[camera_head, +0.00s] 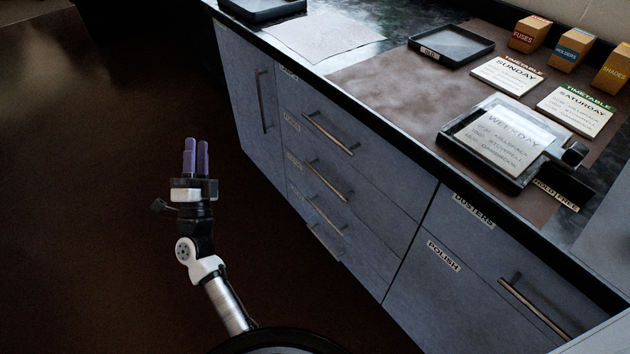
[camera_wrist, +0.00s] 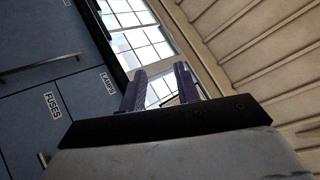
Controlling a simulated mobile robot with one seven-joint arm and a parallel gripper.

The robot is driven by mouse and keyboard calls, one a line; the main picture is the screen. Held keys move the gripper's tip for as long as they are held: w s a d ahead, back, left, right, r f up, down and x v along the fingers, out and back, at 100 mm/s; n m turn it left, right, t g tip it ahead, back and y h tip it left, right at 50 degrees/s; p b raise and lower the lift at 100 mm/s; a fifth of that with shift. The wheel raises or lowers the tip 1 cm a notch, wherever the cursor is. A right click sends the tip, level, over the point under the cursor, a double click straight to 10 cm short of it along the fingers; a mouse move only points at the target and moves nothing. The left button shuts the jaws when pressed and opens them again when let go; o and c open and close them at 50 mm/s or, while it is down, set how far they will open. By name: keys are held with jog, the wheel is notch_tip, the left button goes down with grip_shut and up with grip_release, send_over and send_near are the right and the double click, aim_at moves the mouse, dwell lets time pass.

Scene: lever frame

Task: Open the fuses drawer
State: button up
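The FUSES label (camera_wrist: 52,105) reads clearly in the wrist view, on a blue-grey drawer front one row below the LAMPS label (camera_wrist: 107,84). This matches the second drawer from the top (camera_head: 322,160) in the head view, where its own label is too small to read. That drawer looks closed, flush with its neighbours, and has a metal bar handle (camera_head: 327,180). My gripper (camera_head: 196,145) is open and empty, its two purple fingers pointing up, left of and apart from the cabinet. The fingers also show apart in the wrist view (camera_wrist: 160,70).
A door with an upright handle (camera_head: 262,100) adjoins the drawers on the left. Other bar handles (camera_head: 327,132) project above and below. The worktop bears trays (camera_head: 450,45), timetable cards and small boxes (camera_head: 529,34). The floor (camera_head: 90,200) around my gripper is clear.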

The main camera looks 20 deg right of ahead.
jog(key=d+f+m+g+h, duration=0.5)
jog(key=d+f+g, duration=0.1)
jog(key=d+f, duration=0.8)
jog(key=m+g+h, duration=0.2)
jog(key=m+g, duration=0.1)
jog(key=g, duration=0.2)
send_near(325, 180)
jog(key=b+x, duration=0.1)
jog(key=x, duration=0.2)
jog(key=b+x, duration=0.1)
jog(key=x, duration=0.2)
jog(key=b+x, duration=0.1)
jog(key=x, duration=0.3)
jog(key=shift+f, duration=0.3)
grip_shut()
